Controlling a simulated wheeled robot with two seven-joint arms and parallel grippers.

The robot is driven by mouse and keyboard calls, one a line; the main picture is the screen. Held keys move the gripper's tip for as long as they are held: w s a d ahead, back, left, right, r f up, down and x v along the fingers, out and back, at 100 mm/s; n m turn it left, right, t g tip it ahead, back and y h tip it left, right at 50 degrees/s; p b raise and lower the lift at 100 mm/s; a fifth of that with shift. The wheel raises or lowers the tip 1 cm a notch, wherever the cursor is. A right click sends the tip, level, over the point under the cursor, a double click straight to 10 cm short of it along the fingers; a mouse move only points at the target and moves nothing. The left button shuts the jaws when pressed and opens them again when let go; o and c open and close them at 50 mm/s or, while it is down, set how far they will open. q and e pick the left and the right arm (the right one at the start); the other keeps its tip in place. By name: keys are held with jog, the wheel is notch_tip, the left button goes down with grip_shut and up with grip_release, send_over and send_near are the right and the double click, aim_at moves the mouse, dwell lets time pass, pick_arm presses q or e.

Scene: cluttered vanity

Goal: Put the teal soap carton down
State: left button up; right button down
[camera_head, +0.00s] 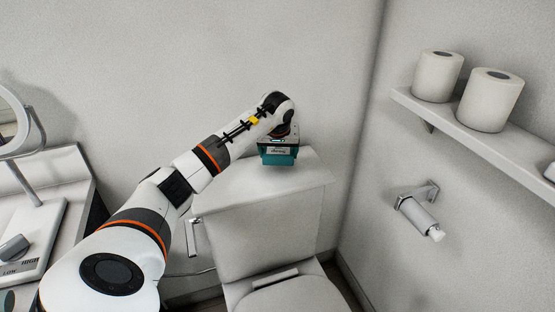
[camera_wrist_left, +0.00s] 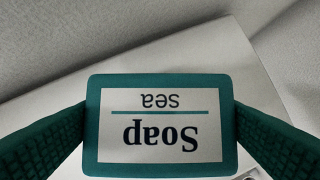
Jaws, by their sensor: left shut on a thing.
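The teal soap carton (camera_head: 279,159) is at the end of my left arm, over the white toilet tank lid (camera_head: 235,190). In the left wrist view the carton (camera_wrist_left: 160,168) shows a white label reading "Soap sea" upside down. My left gripper (camera_wrist_left: 160,125) is shut on it, with one dark green ridged finger on each side. In the head view the left gripper (camera_head: 279,146) is mostly hidden behind the wrist and carton. I cannot tell whether the carton's underside touches the lid. My right gripper is not in view.
The tank lid is clear around the carton, with walls behind and to the right. A shelf (camera_head: 470,133) with two paper rolls (camera_head: 437,76) and a roll holder (camera_head: 418,212) are on the right wall. A mirror (camera_head: 14,122) stands on the left counter.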

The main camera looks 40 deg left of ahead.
aim_at(279, 159)
pick_arm(q)
notch_tip(279, 159, down, 3)
jog(key=shift+r, duration=0.15)
jog(key=shift+f, duration=0.25)
jog(key=o, duration=0.9)
